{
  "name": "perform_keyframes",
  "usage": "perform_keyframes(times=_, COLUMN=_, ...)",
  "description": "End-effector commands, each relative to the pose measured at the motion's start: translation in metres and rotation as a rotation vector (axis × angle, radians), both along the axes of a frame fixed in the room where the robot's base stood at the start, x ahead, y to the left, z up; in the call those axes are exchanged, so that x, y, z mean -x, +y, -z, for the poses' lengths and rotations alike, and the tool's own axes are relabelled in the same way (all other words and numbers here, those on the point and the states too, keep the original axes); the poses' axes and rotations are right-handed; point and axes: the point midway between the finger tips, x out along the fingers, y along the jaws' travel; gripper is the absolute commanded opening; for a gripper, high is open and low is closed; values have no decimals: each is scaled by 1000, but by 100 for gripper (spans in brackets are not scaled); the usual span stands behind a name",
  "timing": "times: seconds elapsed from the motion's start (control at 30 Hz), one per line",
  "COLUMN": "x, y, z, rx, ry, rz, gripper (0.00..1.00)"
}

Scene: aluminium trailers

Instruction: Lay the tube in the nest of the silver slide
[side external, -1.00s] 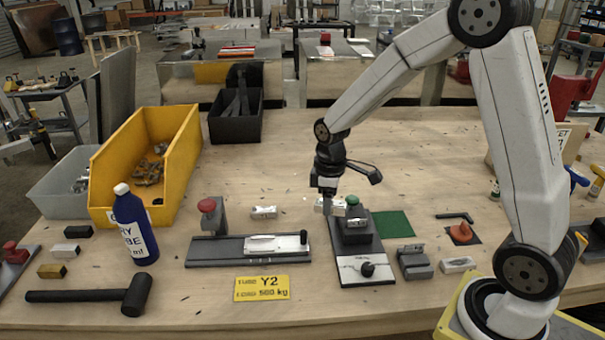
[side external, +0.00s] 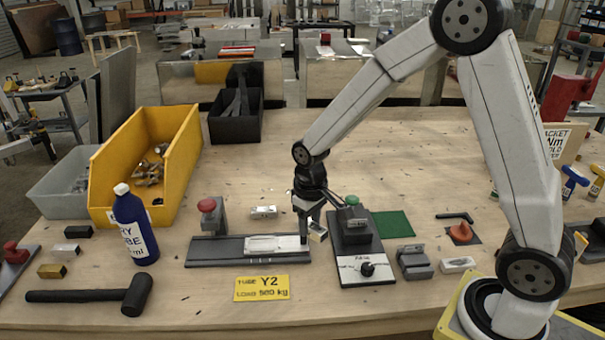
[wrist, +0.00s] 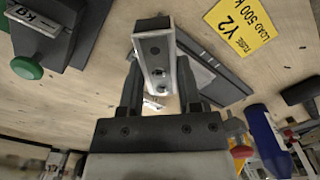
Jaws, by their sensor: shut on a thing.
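My gripper (side external: 308,213) is shut on a silver square tube (side external: 318,233). In the wrist view the tube (wrist: 155,58) sticks out from between my fingers (wrist: 160,88), with dark holes in its near face. In the side view the tube looks tilted and hangs above the gap between the slide's rail and the grey box fixture. The silver slide (side external: 272,244), with a pale recessed nest, sits on a dark rail (side external: 215,252) just left of my gripper. The rail (wrist: 208,72) shows partly behind the tube in the wrist view.
A red-knobbed post (side external: 207,206) stands behind the rail's left end. A green-buttoned fixture (side external: 352,200) stands close on the right. A loose silver block (side external: 264,211) lies behind the rail. A yellow label (side external: 262,288) lies in front; a hammer (side external: 90,295) lies front left.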

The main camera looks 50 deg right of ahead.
Motion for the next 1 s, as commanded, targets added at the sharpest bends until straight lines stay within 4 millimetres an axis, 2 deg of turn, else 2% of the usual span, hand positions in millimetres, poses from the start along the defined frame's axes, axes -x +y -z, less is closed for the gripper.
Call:
perform_keyframes(times=0.17, x=1, y=-9, z=-2, rx=0, ry=0, rz=26, gripper=0)
perform_keyframes(times=0.37, x=5, y=-38, z=-6, rx=0, ry=0, rz=112, gripper=0)
perform_keyframes(times=0.67, x=24, y=-109, z=-17, rx=0, ry=-2, rz=336, gripper=0)
perform_keyframes(times=1.0, x=65, y=-185, z=-29, rx=1, ry=-2, rz=604, gripper=0)
